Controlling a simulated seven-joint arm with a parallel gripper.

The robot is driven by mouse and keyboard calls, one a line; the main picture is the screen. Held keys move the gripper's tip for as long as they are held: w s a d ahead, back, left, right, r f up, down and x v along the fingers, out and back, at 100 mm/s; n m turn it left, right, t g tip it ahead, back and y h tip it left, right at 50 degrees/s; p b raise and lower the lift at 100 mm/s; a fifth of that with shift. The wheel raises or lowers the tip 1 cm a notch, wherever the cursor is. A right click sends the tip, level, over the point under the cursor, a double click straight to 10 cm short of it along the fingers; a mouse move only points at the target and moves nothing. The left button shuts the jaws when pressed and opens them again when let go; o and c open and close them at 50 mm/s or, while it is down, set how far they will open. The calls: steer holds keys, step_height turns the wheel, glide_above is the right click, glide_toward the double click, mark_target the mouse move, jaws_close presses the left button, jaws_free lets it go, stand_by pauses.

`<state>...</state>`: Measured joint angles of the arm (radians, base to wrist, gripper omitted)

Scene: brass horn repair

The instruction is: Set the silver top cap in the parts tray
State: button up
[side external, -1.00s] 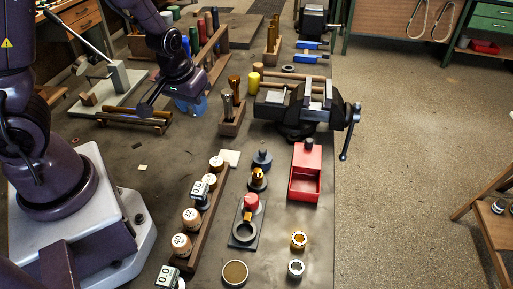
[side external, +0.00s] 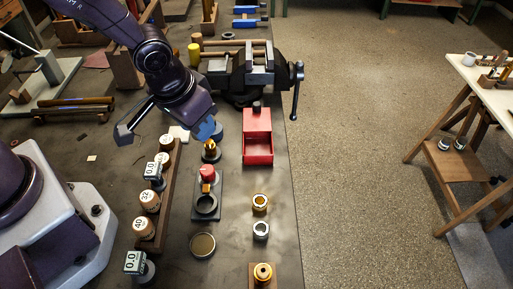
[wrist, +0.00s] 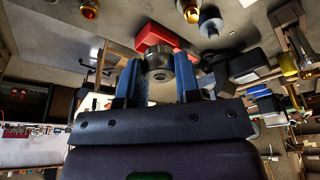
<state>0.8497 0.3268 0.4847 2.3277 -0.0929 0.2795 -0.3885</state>
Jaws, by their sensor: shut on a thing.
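My gripper (side external: 208,130) hangs over the bench, left of the red parts tray (side external: 258,149). In the wrist view its two blue fingers (wrist: 158,86) are shut on a short, round, silver-grey piece, apparently the silver top cap (wrist: 158,62). In the side view I cannot make the cap out in the fingers. The red parts tray (wrist: 150,33) shows beyond the cap in the wrist view, apart from it. The tray's open compartment faces up, and a dark knob stands at its far end.
A dark fixture (side external: 206,204) with a red cap is nearer. A gold ring (side external: 260,202) and a silver ring (side external: 261,230) stand before the tray. The vise (side external: 245,72) is behind it.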

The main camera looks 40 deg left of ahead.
steer(key=shift+s+d+f+n+y, duration=0.15)
steer(key=shift+s+n+y, duration=0.2)
steer(key=shift+n, duration=1.15)
steer(key=n, duration=0.1)
steer(key=a+n+y, duration=0.1)
steer(key=n, duration=0.2)
steer(key=shift+w+a+f+n+g, duration=0.1)
steer(key=shift+w+a+n+g, duration=0.15)
steer(key=shift+n+g, duration=0.15)
steer(key=w+d+f, duration=0.1)
steer(key=w+f, duration=0.2)
steer(key=w, duration=0.1)
steer(key=w+d+f, duration=0.1)
steer(key=w+f, duration=0.2)
steer(key=w, duration=0.1)
steer(key=w+d+f, duration=0.2)
steer(key=w+f, duration=0.1)
steer(key=w, duration=0.1)
steer(key=shift+w+f, duration=0.25)
steer(key=shift+d+x, duration=0.15)
steer(key=shift+x, duration=0.65)
steer(key=shift+d+x, duration=0.1)
steer(key=shift+x, duration=0.7)
